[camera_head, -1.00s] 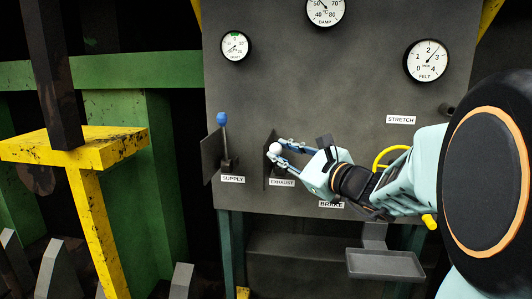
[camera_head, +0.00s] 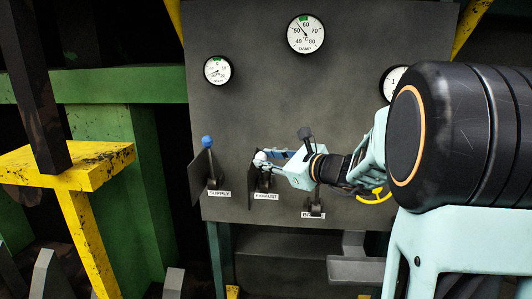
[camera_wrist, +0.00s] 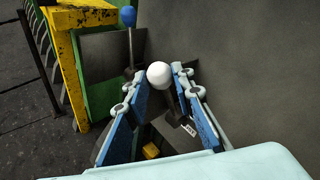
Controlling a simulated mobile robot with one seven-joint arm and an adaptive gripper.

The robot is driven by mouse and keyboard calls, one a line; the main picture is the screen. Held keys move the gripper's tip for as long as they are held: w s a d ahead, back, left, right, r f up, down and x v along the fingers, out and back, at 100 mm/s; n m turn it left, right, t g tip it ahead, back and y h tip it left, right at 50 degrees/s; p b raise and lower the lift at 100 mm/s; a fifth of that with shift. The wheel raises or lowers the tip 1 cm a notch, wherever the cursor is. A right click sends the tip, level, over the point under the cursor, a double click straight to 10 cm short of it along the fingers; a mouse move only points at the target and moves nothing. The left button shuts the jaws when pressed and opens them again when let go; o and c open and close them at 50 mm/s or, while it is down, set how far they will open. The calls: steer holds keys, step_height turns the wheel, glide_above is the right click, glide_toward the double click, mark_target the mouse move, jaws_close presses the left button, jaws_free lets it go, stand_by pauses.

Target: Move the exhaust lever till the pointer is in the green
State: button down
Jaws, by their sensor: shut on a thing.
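The exhaust lever has a white ball knob (camera_head: 260,157) above the EXHAUST label (camera_head: 266,196). My gripper (camera_head: 266,159) reaches in from the right and is shut on this lever at the knob. In the wrist view the white knob (camera_wrist: 159,74) sits between the tips of my blue fingers (camera_wrist: 160,84), with the lever's shaft partly hidden below. The DAMP gauge (camera_head: 306,34) has a green mark at its top near 60. Its needle points up and left, around 50 to 60, left of the green. A smaller gauge (camera_head: 217,70) also has green at its top; its needle is too small to read.
The supply lever with a blue knob (camera_head: 207,142) stands left of the exhaust lever; it also shows in the wrist view (camera_wrist: 128,16). A black-knobbed lever (camera_head: 305,133) is close behind my gripper. The FELT gauge (camera_head: 392,80) is mostly hidden by my arm. A yellow post (camera_head: 85,168) stands left.

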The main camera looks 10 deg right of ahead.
steer(key=shift+w+d+r+g+p, duration=0.1)
steer(key=shift+w+r+g+p, duration=0.2)
steer(key=shift+p, duration=0.2)
steer(key=shift+f, duration=0.1)
steer(key=c, duration=1.7)
jaws_free()
steer(key=shift+o, duration=0.2)
steer(key=v, duration=1.2)
steer(key=shift+f, duration=0.1)
